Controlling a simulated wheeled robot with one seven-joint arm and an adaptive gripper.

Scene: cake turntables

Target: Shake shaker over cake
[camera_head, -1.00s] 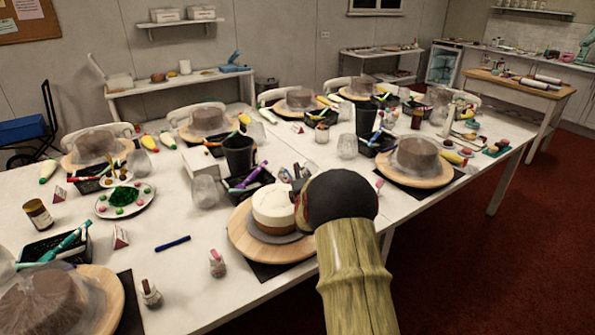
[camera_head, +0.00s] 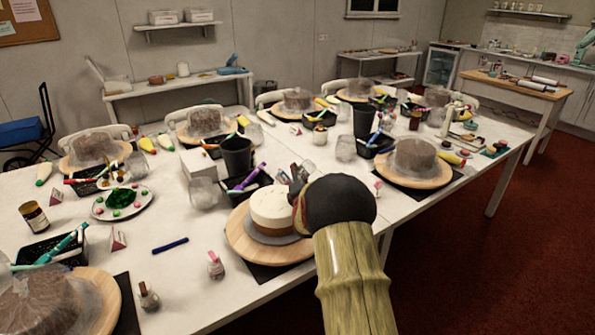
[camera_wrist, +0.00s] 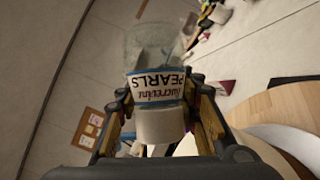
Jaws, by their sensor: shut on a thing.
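The shaker (camera_wrist: 157,124), a clear jar with a blue-and-white label reading "PEARLS" and a white end, is held between the fingers of my gripper (camera_wrist: 160,90) in the wrist view. The label lettering is upside down there. The cake (camera_head: 272,206), white on top with a brown base, stands on a round wooden turntable (camera_head: 240,238) at the near table edge. In the head view my gripper (camera_head: 298,180) is at the cake's upper right, mostly hidden behind my arm. The shaker cannot be made out there.
A black caddy (camera_head: 248,190) with coloured tools and a dark cup (camera_head: 238,155) stand just behind the cake. A small pink-topped bottle (camera_head: 215,266) is in front left. A covered cake (camera_head: 412,157) sits on another turntable to the right.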

